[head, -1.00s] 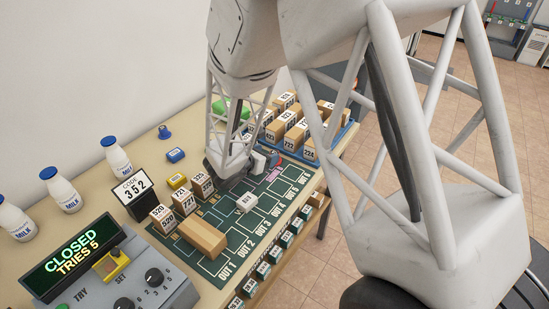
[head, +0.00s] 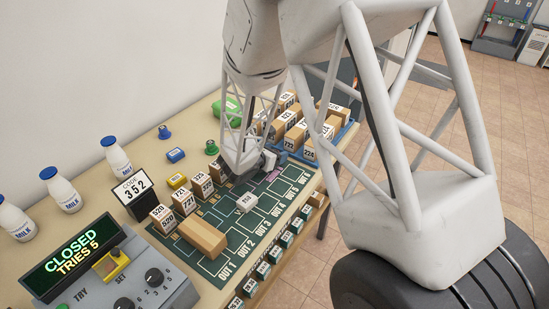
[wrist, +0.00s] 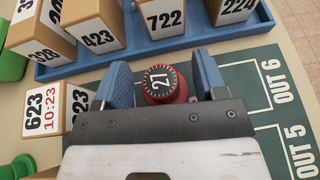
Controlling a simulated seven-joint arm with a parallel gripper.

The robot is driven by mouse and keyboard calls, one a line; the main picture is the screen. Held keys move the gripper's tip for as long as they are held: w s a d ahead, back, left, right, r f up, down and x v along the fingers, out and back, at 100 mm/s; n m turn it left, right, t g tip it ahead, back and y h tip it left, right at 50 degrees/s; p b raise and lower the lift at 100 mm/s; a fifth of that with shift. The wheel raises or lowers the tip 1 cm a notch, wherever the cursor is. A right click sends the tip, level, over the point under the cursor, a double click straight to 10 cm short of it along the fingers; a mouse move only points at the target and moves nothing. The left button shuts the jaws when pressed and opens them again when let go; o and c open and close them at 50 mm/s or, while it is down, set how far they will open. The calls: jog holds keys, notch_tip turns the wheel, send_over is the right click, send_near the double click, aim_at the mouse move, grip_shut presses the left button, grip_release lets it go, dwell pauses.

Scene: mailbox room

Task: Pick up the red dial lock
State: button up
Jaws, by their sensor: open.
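The red dial lock (wrist: 163,86), with a black top reading 27, stands on the green mat (wrist: 240,90) in the wrist view. My gripper (wrist: 161,72) is open, with one blue finger on each side of the lock. Gaps show between the lock and both fingers, so it does not look gripped. In the head view my gripper (head: 262,160) is low over the far part of the mat, and the lock is hidden behind it.
A box labelled 623 (wrist: 45,108) stands close to the left finger. A blue tray (wrist: 130,55) of numbered boxes lies just beyond the gripper. A white block (head: 246,202) and a long wooden block (head: 203,237) lie on the mat. The mat right of the lock is clear.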

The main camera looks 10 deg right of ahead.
jog(key=c, duration=1)
jog(key=shift+r, duration=0.2)
jog(key=shift+c, duration=0.2)
jog(key=shift+r, duration=0.45)
notch_tip(320, 180, up, 2)
jog(key=shift+s+r, duration=0.15)
jog(key=shift+r, duration=0.1)
jog(key=s, duration=0.5)
jog(key=s+r, duration=0.1)
jog(key=s, duration=0.4)
jog(key=s+d, duration=0.1)
jog(key=s, duration=0.4)
jog(key=shift+s+r, duration=0.15)
jog(key=shift+s, duration=0.2)
